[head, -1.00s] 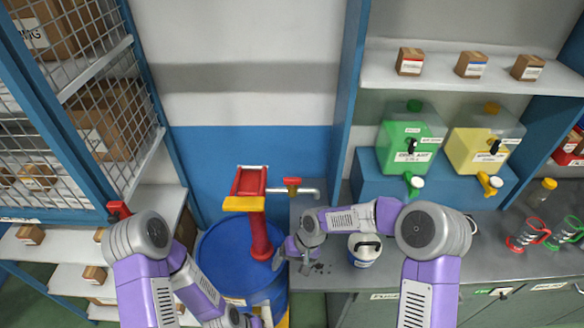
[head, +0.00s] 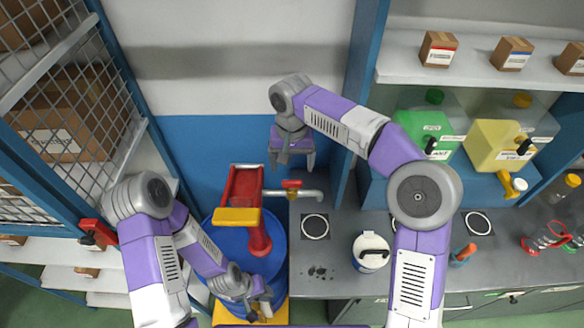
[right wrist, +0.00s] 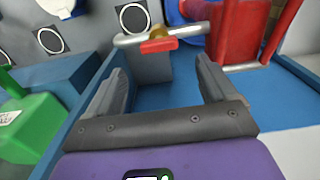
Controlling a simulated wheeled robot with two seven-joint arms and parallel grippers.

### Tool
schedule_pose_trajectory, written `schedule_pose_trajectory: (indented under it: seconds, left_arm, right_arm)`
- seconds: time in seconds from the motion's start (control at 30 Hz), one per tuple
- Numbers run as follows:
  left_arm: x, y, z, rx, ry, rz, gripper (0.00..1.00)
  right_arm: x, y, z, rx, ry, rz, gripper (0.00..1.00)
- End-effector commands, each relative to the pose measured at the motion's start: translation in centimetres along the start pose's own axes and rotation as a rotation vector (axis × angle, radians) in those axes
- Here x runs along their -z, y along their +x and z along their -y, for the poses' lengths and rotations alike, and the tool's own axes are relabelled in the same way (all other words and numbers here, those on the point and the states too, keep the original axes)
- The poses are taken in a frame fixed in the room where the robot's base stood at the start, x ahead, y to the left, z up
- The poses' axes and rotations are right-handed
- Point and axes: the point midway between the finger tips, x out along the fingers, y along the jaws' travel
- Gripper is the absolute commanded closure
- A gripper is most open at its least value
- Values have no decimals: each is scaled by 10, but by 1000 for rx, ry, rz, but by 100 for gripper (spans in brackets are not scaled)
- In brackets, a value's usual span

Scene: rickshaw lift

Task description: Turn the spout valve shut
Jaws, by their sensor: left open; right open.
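The spout valve has a red handle (head: 291,184) on a silver spout pipe (head: 312,194) that sticks out to the right of the red pump. The right wrist view shows the red handle (right wrist: 158,46) lying along the pipe, ahead of the fingertips. My right gripper (head: 291,163) is open and empty, just beyond the valve near the blue wall and apart from the handle. Its two fingers (right wrist: 160,82) are spread wide. My left gripper (head: 264,309) is open, low by the front of the blue drum, partly hidden by its own links.
The red pump (head: 258,240) with a yellow lever end stands on the blue drum (head: 216,262). A white lidded container (head: 371,251) stands on the grey counter (head: 318,268). Green and yellow jugs (head: 500,145) sit at right. A blue post (head: 352,110) rises beside my right arm.

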Motion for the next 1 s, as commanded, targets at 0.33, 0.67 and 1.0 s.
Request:
schedule_pose_trajectory:
  seconds: [0.33,0.67,1.0]
  left_arm:
    - [0,1,1,0,-1,1,57]
    - [0,1,1,0,0,0,57]
    - [0,1,1,0,0,1,57]
  right_arm:
    - [0,55,-1,-1,-1,4,15]
    - [0,66,0,1,0,1,15]
    - [0,66,0,0,0,1,52]
